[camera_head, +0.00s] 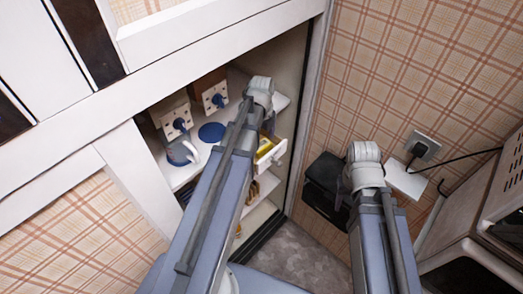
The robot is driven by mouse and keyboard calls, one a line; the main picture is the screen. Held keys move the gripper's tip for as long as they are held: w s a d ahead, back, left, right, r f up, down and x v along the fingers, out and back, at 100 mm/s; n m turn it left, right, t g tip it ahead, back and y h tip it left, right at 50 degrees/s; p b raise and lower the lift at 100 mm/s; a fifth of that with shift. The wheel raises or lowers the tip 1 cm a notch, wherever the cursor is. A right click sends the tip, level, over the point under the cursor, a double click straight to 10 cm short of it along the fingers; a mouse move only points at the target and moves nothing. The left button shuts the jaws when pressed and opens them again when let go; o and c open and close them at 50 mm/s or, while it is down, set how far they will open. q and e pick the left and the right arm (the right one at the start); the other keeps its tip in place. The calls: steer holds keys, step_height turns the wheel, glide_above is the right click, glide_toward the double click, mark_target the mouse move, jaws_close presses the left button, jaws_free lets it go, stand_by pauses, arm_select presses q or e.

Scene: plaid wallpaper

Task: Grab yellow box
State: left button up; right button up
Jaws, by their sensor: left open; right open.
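A small yellow box (264,147) lies in a white drawer-like holder (271,159) at the right of the open cabinet, partly covered by my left arm. My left gripper (260,91) is at the white far end of the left arm, just above the yellow box in the picture. My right gripper (364,168) is at the white end of the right arm, to the right of the cabinet and apart from the box. The fingers of both are hard to make out. I see nothing held in either.
White sockets (176,122), a blue disc (211,132) and a blue-and-white mug (183,153) are on the cabinet shelf. A black box (323,187) stands by the plaid wall. A wall socket (423,146) and a white appliance (478,205) are at right.

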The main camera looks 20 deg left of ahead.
mark_target(262, 145)
arm_select(q)
step_height(262, 145, down, 4)
steer(key=b, duration=0.3)
steer(key=shift+r, duration=0.1)
steer(key=shift+c, duration=0.2)
steer(key=c, duration=1)
steer(key=shift+r, duration=0.15)
